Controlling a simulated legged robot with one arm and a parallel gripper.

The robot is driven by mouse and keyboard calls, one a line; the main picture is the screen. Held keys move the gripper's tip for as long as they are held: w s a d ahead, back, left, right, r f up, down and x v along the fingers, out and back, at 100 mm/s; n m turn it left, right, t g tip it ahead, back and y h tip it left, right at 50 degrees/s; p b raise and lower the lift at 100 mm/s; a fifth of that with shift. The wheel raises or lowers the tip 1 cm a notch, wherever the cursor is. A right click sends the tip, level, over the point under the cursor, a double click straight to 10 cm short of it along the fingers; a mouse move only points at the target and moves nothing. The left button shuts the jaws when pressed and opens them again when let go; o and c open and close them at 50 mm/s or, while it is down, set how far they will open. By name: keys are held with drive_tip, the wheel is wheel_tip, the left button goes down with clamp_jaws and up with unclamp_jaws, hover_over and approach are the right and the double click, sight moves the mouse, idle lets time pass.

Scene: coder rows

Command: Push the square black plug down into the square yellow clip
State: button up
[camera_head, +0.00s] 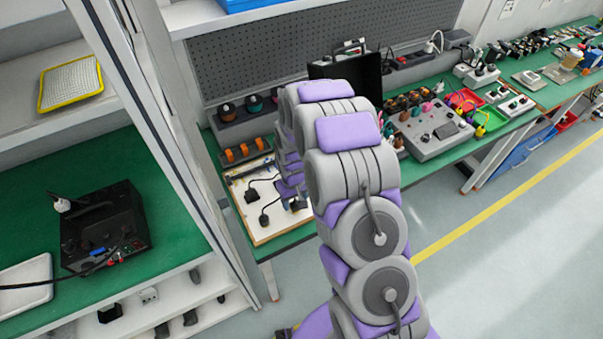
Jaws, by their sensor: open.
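A light board with a wooden edge (262,241) lies on the green bench left of my arm. Small black pieces with leads lie on it, one at its upper left (252,196) and one lower down (264,219). Which of them is the square black plug I cannot tell. The square yellow clip cannot be made out. My gripper (293,194) is small in view, over the right part of the board, partly hidden by my own arm links. It is open, and nothing can be seen held in it. Another dark piece (298,205) shows just below it.
Orange pieces in a dark rack (245,151) stand behind the board. An open black case (345,65) and a grey control box (433,130) stand farther back and right.

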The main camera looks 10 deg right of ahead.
wheel_tip(320, 180, up, 16)
drive_tip(key=p, duration=0.2)
drive_tip(key=s+d+r+m+g, duration=0.1)
drive_tip(key=s+d+r, duration=0.2)
drive_tip(key=s+r, duration=1.2)
drive_tip(key=s+r+m, duration=0.1)
drive_tip(key=s+m, duration=0.1)
drive_tip(key=s, duration=1.7)
drive_tip(key=shift+s+d+r+g, duration=0.25)
drive_tip(key=shift+d+r+g, duration=0.05)
drive_tip(key=shift+d+g, duration=0.1)
